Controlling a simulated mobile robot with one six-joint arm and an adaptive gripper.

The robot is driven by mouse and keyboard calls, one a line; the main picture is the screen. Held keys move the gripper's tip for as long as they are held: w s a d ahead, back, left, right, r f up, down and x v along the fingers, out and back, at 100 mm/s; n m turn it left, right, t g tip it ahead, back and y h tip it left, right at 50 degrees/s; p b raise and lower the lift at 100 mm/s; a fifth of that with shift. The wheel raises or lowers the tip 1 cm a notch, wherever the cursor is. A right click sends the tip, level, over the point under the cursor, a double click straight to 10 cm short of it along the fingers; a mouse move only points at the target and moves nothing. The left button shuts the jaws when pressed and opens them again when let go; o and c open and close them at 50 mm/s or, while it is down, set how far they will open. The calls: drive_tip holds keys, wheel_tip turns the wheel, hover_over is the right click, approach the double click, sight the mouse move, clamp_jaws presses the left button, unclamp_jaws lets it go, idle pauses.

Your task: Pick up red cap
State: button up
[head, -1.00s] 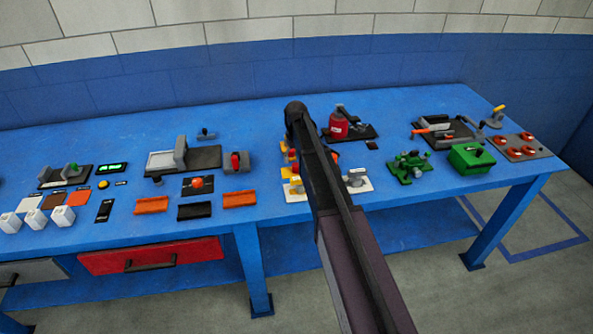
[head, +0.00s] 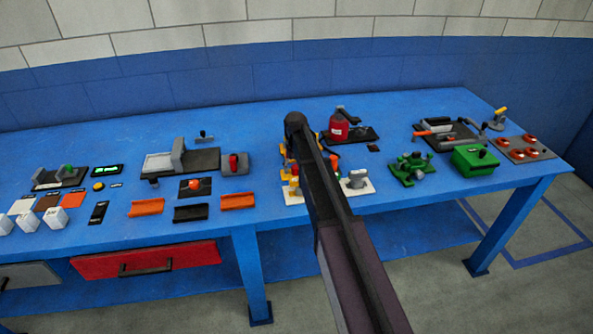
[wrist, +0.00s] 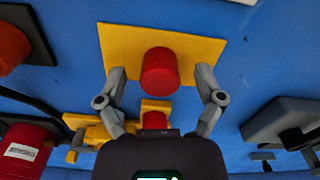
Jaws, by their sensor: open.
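The red cap (wrist: 160,72) is a short red cylinder standing on a yellow plate (wrist: 118,42) in the wrist view. My gripper (wrist: 161,75) is open, with one finger on each side of the cap and a gap on both sides. A second, smaller red piece (wrist: 155,120) sits on a yellow part nearer my wrist, partly hidden by it. In the head view my arm covers the gripper and most of this yellow-and-red group.
A red labelled bottle (head: 338,128) stands on a black plate; it also shows in the wrist view (wrist: 22,150). A grey fixture (wrist: 285,122) lies at the right of the wrist view. A green box (head: 475,159) and other fixtures crowd the blue bench (head: 300,218).

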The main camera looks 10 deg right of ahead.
sight(296, 166)
clamp_jaws()
drive_tip(key=shift+r, duration=0.1)
idle(0.4)
wheel_tip(296, 166, up, 10)
drive_tip(key=p, duration=1)
drive_tip(key=shift+s, duration=0.1)
idle(0.9)
